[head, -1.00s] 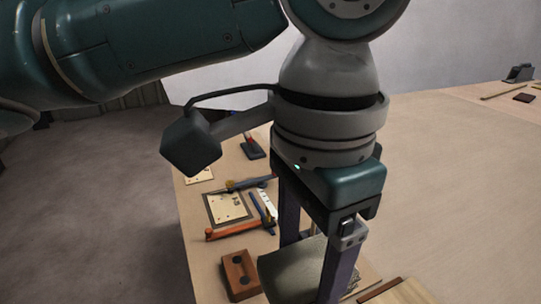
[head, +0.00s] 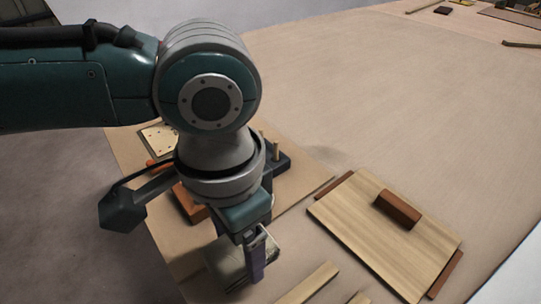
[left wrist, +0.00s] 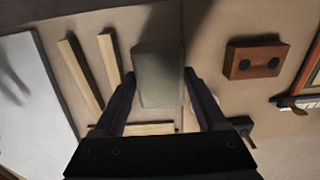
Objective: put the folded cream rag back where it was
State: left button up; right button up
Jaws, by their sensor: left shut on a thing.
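The folded cream rag (head: 232,262), greyish cream in this light, hangs at my left gripper (head: 254,262), low over the workbench. In the left wrist view the rag (left wrist: 158,75) is a flat folded rectangle between the two fingers (left wrist: 160,82), which are shut on it. I cannot tell whether its underside touches the bench. My left wrist and fingers hide part of the rag in the head view. My right gripper is in neither view.
A wooden board with a brown block (head: 398,209) lies right of the gripper. Pale wood strips (head: 308,284) lie near the front. A brown block with two dark holes (left wrist: 256,60) lies beside the rag. A dark peg holder (head: 285,163) stands behind my wrist.

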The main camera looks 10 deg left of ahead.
aim_at(239, 258)
pick_arm(q)
jog(key=shift+f+b, duration=0.4)
jog(key=shift+f, duration=1.25)
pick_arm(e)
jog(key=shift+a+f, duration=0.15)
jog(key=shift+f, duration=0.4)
pick_arm(q)
jog(key=shift+f, duration=0.15)
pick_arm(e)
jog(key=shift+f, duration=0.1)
pick_arm(q)
jog(key=o, duration=1.2)
jog(key=shift+o, duration=0.2)
